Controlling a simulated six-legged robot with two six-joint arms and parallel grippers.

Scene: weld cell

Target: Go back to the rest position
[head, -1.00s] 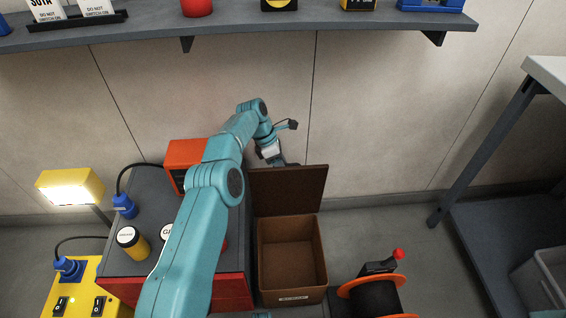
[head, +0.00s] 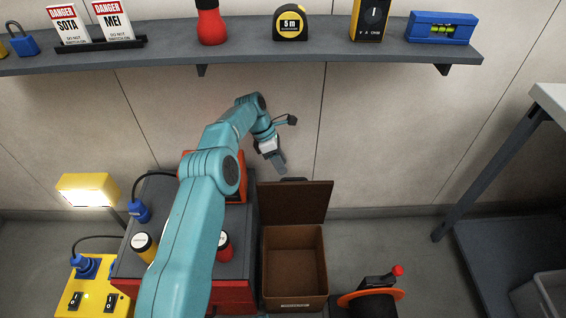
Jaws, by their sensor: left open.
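My left arm, teal, comes in from the bottom left and reaches up over the grey-topped cabinet. Its left gripper (head: 279,161) is in front of the wall, just above the raised lid of the brown box (head: 293,309). The gripper points down and looks empty, with its fingers open. It looks apart from the lid (head: 304,199), though the depth between them is hard to judge. My right gripper is not in view.
A shelf (head: 330,55) crosses the wall above, holding a tape measure (head: 290,22), a level (head: 442,27) and danger tags. The red cabinet (head: 158,200) carries jars and an orange unit, partly behind my arm. A cable reel (head: 368,303) stands right of the box, a lamp (head: 84,188) left.

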